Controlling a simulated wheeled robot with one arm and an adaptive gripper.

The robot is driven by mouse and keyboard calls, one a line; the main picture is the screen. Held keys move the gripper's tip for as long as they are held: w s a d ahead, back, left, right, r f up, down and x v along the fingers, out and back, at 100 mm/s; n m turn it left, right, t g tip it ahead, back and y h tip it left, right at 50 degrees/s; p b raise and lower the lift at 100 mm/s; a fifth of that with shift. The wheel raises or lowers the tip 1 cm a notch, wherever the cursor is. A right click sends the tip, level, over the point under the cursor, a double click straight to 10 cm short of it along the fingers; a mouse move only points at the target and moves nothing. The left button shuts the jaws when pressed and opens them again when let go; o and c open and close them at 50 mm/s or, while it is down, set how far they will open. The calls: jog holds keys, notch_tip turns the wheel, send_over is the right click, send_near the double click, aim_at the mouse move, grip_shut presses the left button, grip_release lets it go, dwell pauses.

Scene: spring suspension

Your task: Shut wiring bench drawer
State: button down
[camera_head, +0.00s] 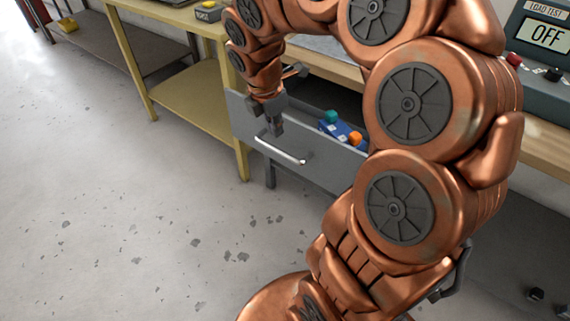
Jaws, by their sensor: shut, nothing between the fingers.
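The drawer (322,171) is a grey box under the wooden bench top (333,68). It stands pulled out, with its inside showing from above. A silver bar handle (281,151) runs along its front. Inside lie a blue piece (341,131), a teal block (331,116) and an orange block (355,138). My gripper (277,130) is shut and empty, pointing down at the drawer front just above the handle. I cannot tell whether it touches the front. My copper arm hides the drawer's right part.
A yellow table (188,101) with a lower shelf stands left of the drawer. A grey load test box reading OFF (546,55) sits on the bench at the right. The concrete floor (120,220) in front of the drawer is clear at the left.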

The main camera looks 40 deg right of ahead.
aim_at(286, 148)
jog(key=w+d+f+n, duration=0.1)
jog(key=w+d+f+b, duration=0.1)
jog(key=d+f+n+b, duration=0.1)
jog(key=f, duration=0.1)
jog(key=shift+w+d+n, duration=0.1)
jog(key=shift+w+n, duration=0.2)
jog(key=shift+w, duration=0.1)
jog(key=b+x, duration=0.1)
jog(key=x, duration=0.8)
jog(key=shift+d+f, duration=0.2)
jog(key=shift+f, duration=0.1)
jog(key=shift+w, duration=0.1)
